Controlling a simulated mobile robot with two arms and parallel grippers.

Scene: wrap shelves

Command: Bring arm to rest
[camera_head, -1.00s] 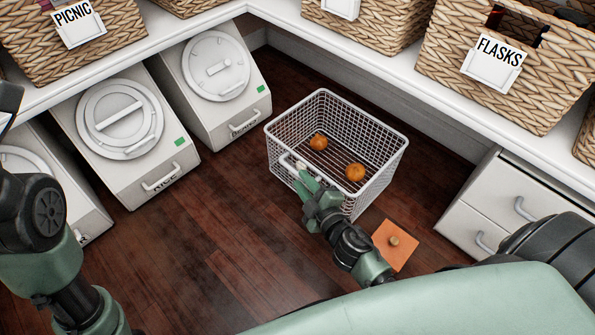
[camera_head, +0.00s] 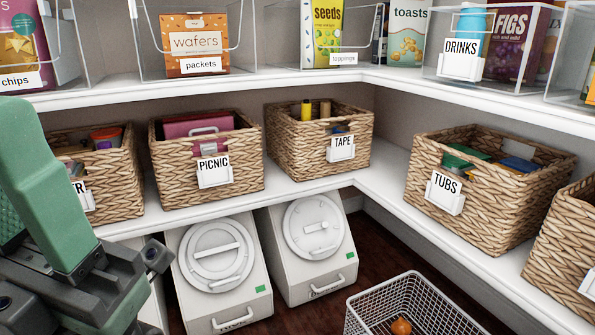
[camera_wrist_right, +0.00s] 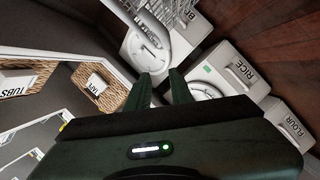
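My right gripper (camera_wrist_right: 161,78) shows in the right wrist view with its two green fingers apart and nothing seen between them. It is outside the head view. My left arm (camera_head: 60,210) fills the left of the head view; its fingertips are not visible. The wire basket (camera_head: 372,312) stands on the floor at the bottom of the head view, partly cut off, with an orange (camera_head: 401,327) in it. Part of a wire mesh, likely the same basket, shows at the top of the right wrist view.
White bins with round lids (camera_head: 216,256) (camera_head: 312,228) stand below the shelf. Wicker baskets marked PICNIC (camera_head: 236,180), TAPE (camera_head: 300,150) and TUBS (camera_head: 490,220) line the shelf (camera_head: 345,185). A higher shelf (camera_head: 340,82) holds boxes and clear bins.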

